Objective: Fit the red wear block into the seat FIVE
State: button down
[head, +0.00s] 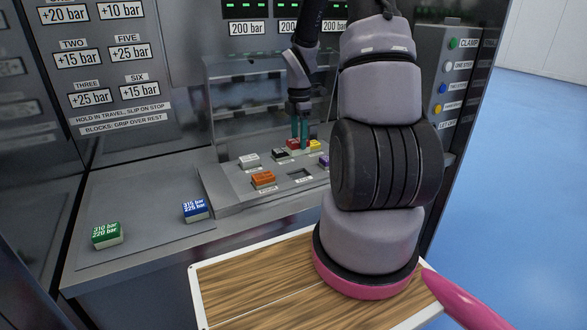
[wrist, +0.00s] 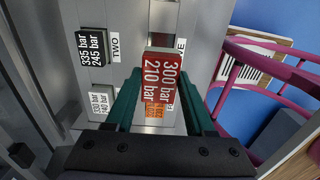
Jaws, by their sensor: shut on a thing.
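My gripper (head: 299,132) has green fingers shut on the red wear block (head: 293,144), held above the back part of the seat plate. In the wrist view the red block (wrist: 164,76), marked 300 bar 210 bar, stands between the fingers (wrist: 163,95). The seat FIVE (head: 300,174) shows in the head view as an empty dark opening in the front row, between the orange and purple blocks. In the wrist view the red block covers most of the area by its label, of which only the end letters show.
On the plate are a white block (head: 249,160), a black block (head: 279,154), an orange block (head: 263,180), a yellow block (head: 314,145) and a purple block (head: 324,160). A green block (head: 106,235) and a blue block (head: 195,210) lie on the left shelf. A button box (head: 446,75) stands right.

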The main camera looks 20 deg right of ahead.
notch_tip(320, 180, down, 9)
jog(key=shift+f, duration=0.1)
dwell(0.3)
jog(key=shift+f, duration=0.1)
jog(key=shift+c, duration=1.3)
grip_release()
